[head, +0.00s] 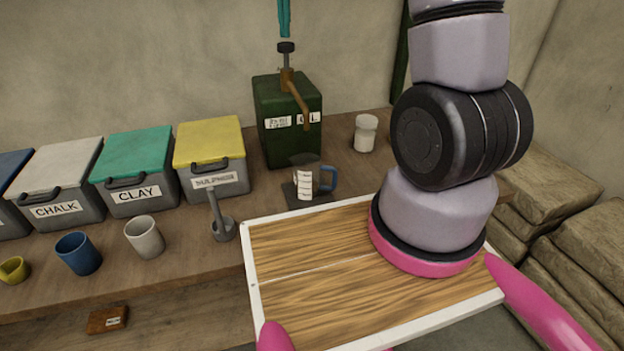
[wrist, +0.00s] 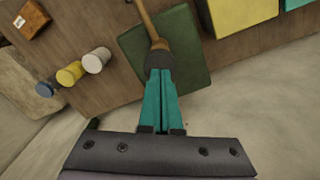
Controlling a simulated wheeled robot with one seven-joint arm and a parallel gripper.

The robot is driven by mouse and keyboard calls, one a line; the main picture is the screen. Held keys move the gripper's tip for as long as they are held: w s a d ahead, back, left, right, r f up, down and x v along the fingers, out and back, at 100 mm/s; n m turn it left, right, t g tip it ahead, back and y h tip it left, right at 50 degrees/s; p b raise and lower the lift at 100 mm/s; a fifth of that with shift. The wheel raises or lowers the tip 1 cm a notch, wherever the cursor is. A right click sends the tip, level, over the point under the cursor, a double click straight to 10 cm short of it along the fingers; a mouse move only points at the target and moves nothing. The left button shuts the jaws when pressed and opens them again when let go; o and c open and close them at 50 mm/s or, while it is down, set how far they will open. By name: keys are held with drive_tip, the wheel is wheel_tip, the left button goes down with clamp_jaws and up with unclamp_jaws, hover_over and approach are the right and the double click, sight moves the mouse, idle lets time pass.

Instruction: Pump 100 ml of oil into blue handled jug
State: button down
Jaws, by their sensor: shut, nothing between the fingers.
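The dark green oil can (head: 288,140) stands at the back of the bench with an "OIL" label. Its pump has a black knob (head: 286,47) on top and a brown spout (head: 299,105). The jug with the blue handle (head: 328,178) stands upright below the spout, on a dark pad (head: 291,193); its level is too small to read. My gripper (head: 284,35) has teal fingers, shut and empty, pointing down just above the knob. In the wrist view the shut fingertips (wrist: 160,76) line up with the knob (wrist: 159,57); I cannot tell whether they touch it.
Lidded bins stand left of the can: yellow (head: 210,160), teal "CLAY" (head: 137,170) and white "CHALK" (head: 58,182). A white-lidded jar (head: 365,133) stands right of the can.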

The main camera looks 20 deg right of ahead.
sight(286, 44)
drive_tip(key=shift+f, duration=0.1)
drive_tip(key=shift+f, duration=2.45)
drive_tip(key=shift+r, duration=2.55)
drive_tip(key=shift+f, duration=0.1)
drive_tip(key=shift+f, duration=2.45)
drive_tip(key=shift+r, duration=2.55)
